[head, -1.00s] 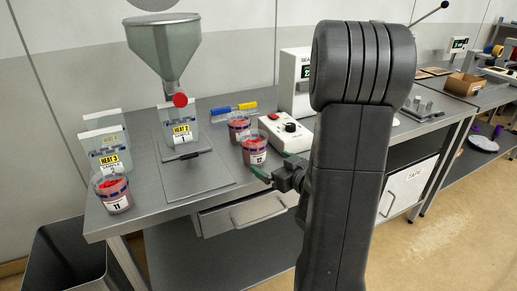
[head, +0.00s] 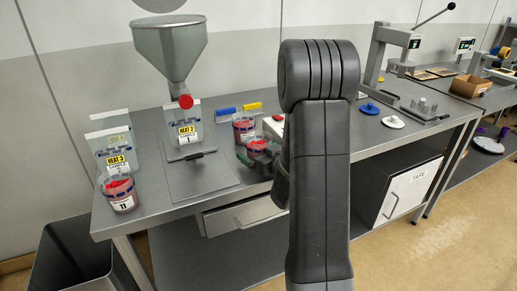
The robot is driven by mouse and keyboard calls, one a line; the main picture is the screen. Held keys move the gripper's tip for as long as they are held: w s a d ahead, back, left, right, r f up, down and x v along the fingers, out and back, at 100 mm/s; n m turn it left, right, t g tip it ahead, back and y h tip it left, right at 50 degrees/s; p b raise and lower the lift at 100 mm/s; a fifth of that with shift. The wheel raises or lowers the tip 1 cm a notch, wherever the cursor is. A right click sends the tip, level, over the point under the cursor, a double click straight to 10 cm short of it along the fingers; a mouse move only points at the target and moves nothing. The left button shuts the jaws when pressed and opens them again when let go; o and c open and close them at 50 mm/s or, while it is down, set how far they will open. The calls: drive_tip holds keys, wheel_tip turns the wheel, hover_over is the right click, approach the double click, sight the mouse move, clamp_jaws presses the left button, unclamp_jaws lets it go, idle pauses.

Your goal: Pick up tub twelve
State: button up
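A clear tub with red contents and a red top (head: 257,143) stands near the front edge of the grey bench, in the middle of the head view. My gripper (head: 260,160) is right at this tub, in front of it, and covers its label and lower part. The fingertips are too dark and small to tell whether they are open or shut on it. A similar tub (head: 243,127) stands just behind. Another tub marked 11 (head: 121,193) stands at the bench's left front corner.
A metal funnel (head: 168,50) stands above a pouch marked HEAT 2 (head: 187,130). Pouches marked HEAT 3 (head: 115,155) lean at the left. A blue and yellow tool (head: 238,109) lies behind the tubs. My arm hides the bench's middle.

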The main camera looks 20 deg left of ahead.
drive_tip(key=c, duration=1.2)
drive_tip(key=shift+c, duration=0.3)
drive_tip(key=shift+r, duration=0.1)
